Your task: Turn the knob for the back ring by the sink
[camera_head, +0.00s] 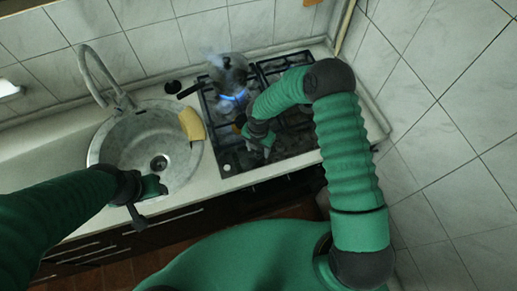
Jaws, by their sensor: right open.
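The black hob (292,138) is set in the counter to the right of the sink (135,150). A small pot (230,70) with a dark handle stands at its back left, by the sink, with vapour above it. A blue flame (232,98) burns just in front of the pot's base. My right gripper (262,150) is open, pointing down over the front part of the hob. The hob's knobs are too small and dark to tell apart, and my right arm covers part of the hob. My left gripper (148,203) is open and empty at the counter's front edge, before the sink.
A yellow cloth or sponge (192,124) lies on the sink's right rim. The tap (103,80) rises behind the sink. Tiled walls (430,140) close off the back and right.

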